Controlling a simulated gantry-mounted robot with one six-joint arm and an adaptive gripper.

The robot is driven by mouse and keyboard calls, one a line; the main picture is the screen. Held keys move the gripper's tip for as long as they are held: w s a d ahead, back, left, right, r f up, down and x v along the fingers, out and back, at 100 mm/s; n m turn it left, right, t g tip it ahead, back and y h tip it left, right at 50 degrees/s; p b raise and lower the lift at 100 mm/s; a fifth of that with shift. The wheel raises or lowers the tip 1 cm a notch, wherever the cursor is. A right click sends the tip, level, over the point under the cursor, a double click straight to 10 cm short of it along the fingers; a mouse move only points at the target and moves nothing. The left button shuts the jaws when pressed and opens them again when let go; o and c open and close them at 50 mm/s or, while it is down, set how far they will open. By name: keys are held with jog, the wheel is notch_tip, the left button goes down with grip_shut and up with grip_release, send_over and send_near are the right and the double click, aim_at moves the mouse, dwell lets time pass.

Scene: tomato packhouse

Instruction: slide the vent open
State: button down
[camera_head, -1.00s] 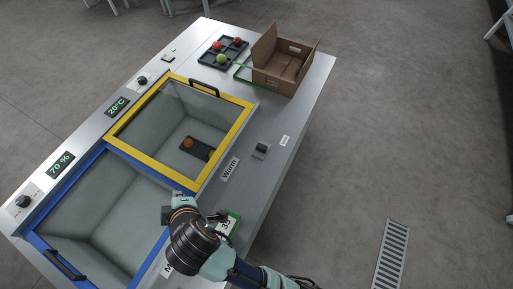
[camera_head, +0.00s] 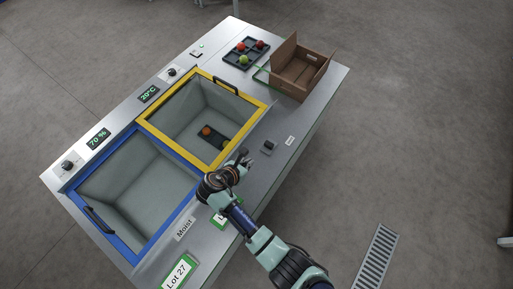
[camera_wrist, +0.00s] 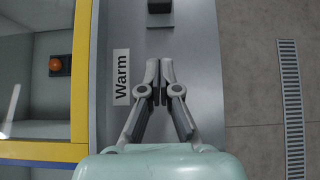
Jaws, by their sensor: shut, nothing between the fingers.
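A small dark block that looks like the vent slider (camera_head: 269,147) sits on the grey bench top, right of the yellow-framed compartment. Its dark near end also shows at the top edge of the wrist view (camera_wrist: 160,6). I cannot tell how far it is slid. My gripper (camera_head: 247,160) is shut and empty above the bench, a little short of the block and to its left. In the wrist view, my fingertips (camera_wrist: 160,66) point toward the block with a gap of bare metal between. The "Warm" label (camera_wrist: 121,77) lies just left of the fingers.
The yellow-framed compartment (camera_head: 258,117) holds a dark tray with an orange tomato. A blue-framed compartment (camera_head: 84,206) is nearer. A cardboard box (camera_head: 293,77) and a black tray (camera_head: 233,57) with several tomatoes stand at the far end. A floor grate (camera_head: 375,258) lies right.

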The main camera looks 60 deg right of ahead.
aim_at(274, 140)
jog(key=b+x, duration=0.4)
jog(key=x, duration=0.5)
jog(key=shift+f+b, duration=0.2)
jog(key=shift+b, duration=0.2)
jog(key=d, duration=0.1)
jog(key=d+b, duration=0.1)
jog(key=d, duration=0.1)
jog(key=shift+s+d+r, duration=0.1)
jog(key=shift+s+d, duration=0.15)
jog(key=shift+d, duration=0.05)
jog(key=shift+s+d+r, duration=0.1)
jog(key=shift+d, duration=0.15)
jog(key=shift+d, duration=0.15)
jog(key=d, duration=0.2)
jog(key=s+d, duration=0.1)
jog(key=d, duration=0.4)
jog(key=shift+s+d, duration=0.15)
jog(key=shift+d, duration=0.1)
jog(key=shift+a, duration=0.15)
